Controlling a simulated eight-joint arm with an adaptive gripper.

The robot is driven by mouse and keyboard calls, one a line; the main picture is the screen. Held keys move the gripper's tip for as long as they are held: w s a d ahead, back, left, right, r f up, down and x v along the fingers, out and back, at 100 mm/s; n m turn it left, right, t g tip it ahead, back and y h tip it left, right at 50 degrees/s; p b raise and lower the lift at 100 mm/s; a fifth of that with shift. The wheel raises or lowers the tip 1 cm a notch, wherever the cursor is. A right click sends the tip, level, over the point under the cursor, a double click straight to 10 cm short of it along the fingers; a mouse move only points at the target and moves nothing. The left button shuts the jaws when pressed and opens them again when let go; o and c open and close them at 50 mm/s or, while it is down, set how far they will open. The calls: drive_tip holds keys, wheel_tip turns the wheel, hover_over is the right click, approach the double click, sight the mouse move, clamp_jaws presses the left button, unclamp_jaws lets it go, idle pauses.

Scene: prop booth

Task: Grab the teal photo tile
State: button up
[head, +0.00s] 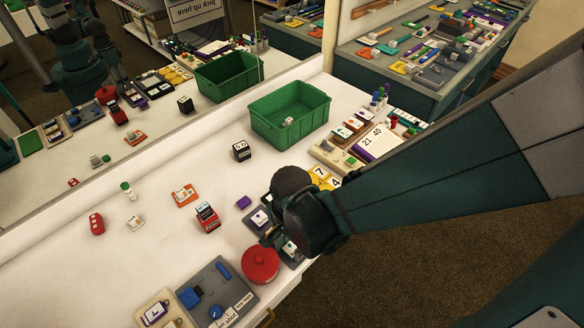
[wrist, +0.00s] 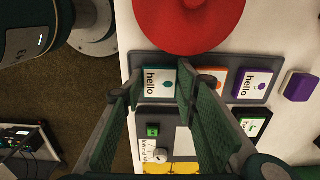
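The teal photo tile (wrist: 158,84) is a white tile with "hello" and a teal picture. It lies at the left end of the top row in a dark grey tray (wrist: 153,60). In the head view the tile (head: 290,249) shows just below my wrist, partly hidden. My gripper (wrist: 157,82) is open, with one finger on each side of the tile in the wrist view. I cannot tell whether the fingers touch it. An orange tile (wrist: 215,82) and a purple tile (wrist: 252,85) are in the same row; the right finger partly covers the orange one.
A red round lidded pot (head: 260,264) stands close beside the tray. A purple block (head: 243,202) is nearby. A green crate (head: 290,112) stands farther back, before a mirror.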

sight(291, 250)
drive_tip(key=shift+c, duration=1.2)
drive_tip(key=shift+r, duration=0.15)
wheel_tip(291, 250, up, 10)
drive_tip(key=p, duration=0.3)
